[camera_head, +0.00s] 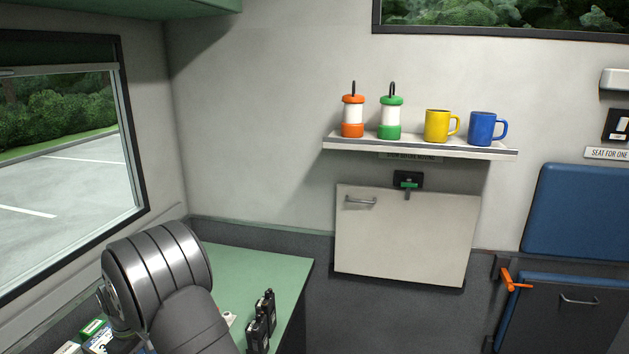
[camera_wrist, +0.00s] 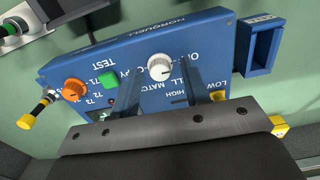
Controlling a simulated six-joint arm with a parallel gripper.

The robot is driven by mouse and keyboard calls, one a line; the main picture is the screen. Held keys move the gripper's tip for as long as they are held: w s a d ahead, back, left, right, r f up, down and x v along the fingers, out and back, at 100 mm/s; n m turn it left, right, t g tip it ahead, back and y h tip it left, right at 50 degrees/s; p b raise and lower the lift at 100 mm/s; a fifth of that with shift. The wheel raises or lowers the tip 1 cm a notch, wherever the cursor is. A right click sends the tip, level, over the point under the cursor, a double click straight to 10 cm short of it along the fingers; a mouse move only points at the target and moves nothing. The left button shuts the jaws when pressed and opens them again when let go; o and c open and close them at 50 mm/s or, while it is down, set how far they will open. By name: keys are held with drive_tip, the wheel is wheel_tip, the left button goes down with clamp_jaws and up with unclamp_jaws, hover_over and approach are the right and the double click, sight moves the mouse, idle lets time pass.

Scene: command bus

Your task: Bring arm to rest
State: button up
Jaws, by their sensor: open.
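My gripper (camera_wrist: 160,78) shows only in the wrist view. Its two dark fingers stand apart, open, with nothing seen between them but the panel behind. They reach over the face of a blue panel box (camera_wrist: 215,25), near its white knob (camera_wrist: 160,66). I cannot tell whether the fingers touch the panel. An orange knob (camera_wrist: 75,90) and a green button (camera_wrist: 108,80) are left of the fingers. In the head view my grey arm fills the lower left, over the green counter (camera_head: 262,264). My gripper and the blue box are hidden there.
Black handheld units (camera_head: 262,320) stand on the counter, right of my arm. A wall shelf (camera_head: 420,145) holds two lanterns and two mugs. Below it is a latched white panel (camera_head: 405,235). A blue open holder (camera_wrist: 258,45) sits beside the box.

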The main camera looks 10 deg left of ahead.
drive_tip(key=shift+n, duration=0.5)
